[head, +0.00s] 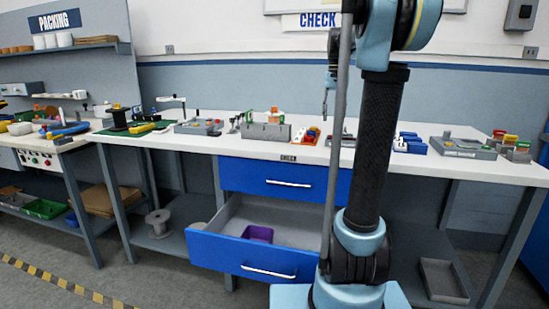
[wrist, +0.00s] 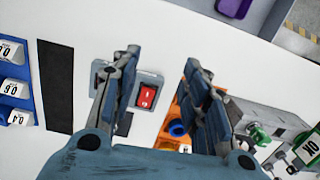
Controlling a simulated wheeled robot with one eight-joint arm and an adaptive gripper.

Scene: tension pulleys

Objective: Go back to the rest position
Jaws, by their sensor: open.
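My gripper (wrist: 162,78) is open in the wrist view, its two fingers apart with nothing between them. It points down over the white workbench top (wrist: 160,35). A grey plate with a red switch (wrist: 146,96) shows between and below the fingers, close to the left one. An orange holder with blue round parts (wrist: 176,128) is partly hidden behind the right finger.
The blue lower drawer (head: 241,254) stands pulled out, with a purple bin (head: 258,233) inside; the upper drawer (head: 286,184) is shut. Bare floor shows front left.

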